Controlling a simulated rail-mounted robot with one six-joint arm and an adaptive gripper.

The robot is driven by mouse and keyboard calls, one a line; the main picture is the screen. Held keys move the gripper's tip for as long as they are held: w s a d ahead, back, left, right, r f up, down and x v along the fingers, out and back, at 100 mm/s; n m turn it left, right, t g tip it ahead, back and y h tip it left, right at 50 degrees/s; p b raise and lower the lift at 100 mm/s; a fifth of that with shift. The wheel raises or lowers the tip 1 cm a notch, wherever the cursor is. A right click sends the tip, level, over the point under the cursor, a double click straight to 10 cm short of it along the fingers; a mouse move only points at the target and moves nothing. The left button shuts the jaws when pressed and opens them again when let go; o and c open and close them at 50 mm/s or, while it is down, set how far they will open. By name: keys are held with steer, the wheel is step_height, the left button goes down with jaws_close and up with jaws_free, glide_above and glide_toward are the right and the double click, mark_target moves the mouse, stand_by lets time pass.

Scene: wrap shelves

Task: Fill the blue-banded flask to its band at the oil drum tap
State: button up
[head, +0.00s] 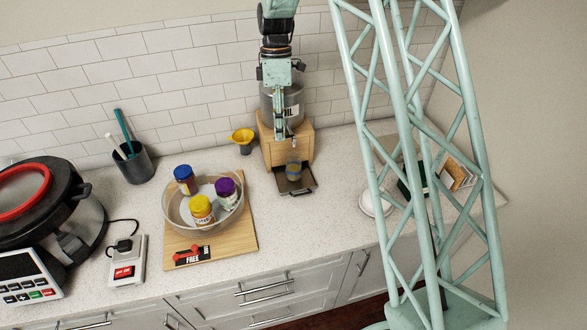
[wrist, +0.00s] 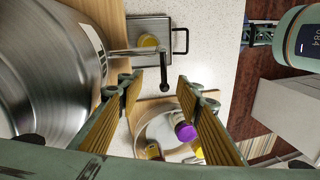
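The flask (head: 293,168) stands on the dark drip tray (head: 299,183) below the tap in the head view. It also shows from above as a small yellowish round (wrist: 148,41) in the wrist view. Its bluish band is faint and its fill level is too small to tell. The steel oil drum (head: 294,104) sits on a wooden stand (head: 301,148). The tap (wrist: 128,51) reaches out over the tray, with a dark-knobbed lever (wrist: 136,82). My gripper (wrist: 156,84) is open and empty, with the lever knob between its fingertips, apparently untouched.
Left of the stand are a yellow funnel (head: 242,136) and a clear bowl (head: 172,219) of lidded jars on a wooden board (head: 240,246). A dark cup (head: 131,163) with utensils stands further left. My lattice column crosses the right side.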

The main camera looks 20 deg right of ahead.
steer(key=shift+r+p, duration=0.65)
steer(key=shift+r, duration=1.15)
steer(key=shift+r, duration=0.1)
step_height(320, 180, up, 12)
steer(key=w, duration=0.2)
steer(key=shift+w+d+f, duration=0.15)
steer(key=shift+d+f, duration=0.1)
steer(key=shift+d, duration=0.1)
steer(key=shift+r, duration=0.1)
